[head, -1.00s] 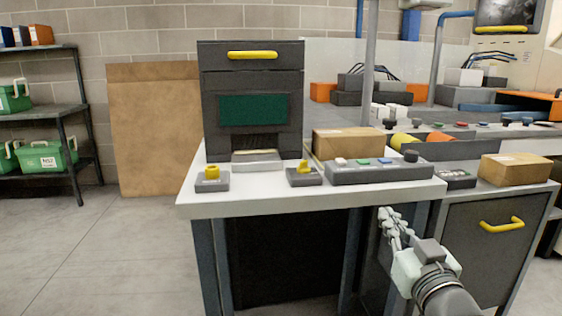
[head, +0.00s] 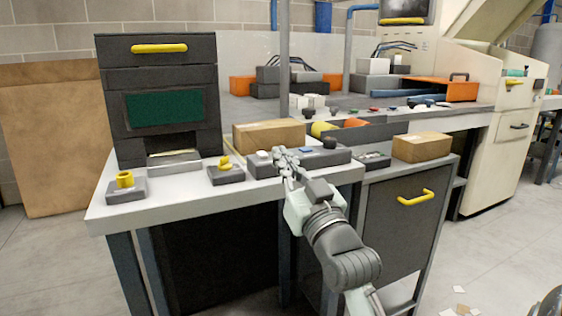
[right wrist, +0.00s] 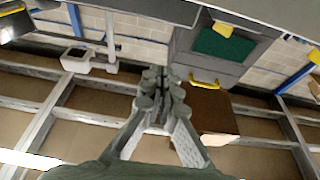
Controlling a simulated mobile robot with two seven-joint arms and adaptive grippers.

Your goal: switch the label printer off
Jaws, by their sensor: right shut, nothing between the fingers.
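The label printer seems to be the dark grey cabinet (head: 160,75) with a green screen (head: 163,108) and a yellow handle, on the white-topped bench. Two small grey bases with yellow switch knobs stand in front of it: a left switch (head: 125,181) and a right switch (head: 225,165). I see no readable label on either. My right gripper (head: 284,158) is shut and empty, in front of the grey button panel (head: 325,158), to the right of the right switch. In the right wrist view its fingers (right wrist: 163,88) are together, and the green screen (right wrist: 218,42) shows upside down beyond. My left gripper is not in view.
A cardboard box (head: 268,134) sits behind the button panel. Another box (head: 422,147) stands on the lower cabinet (head: 395,215) at the right. A large brown board (head: 45,140) leans on the wall.

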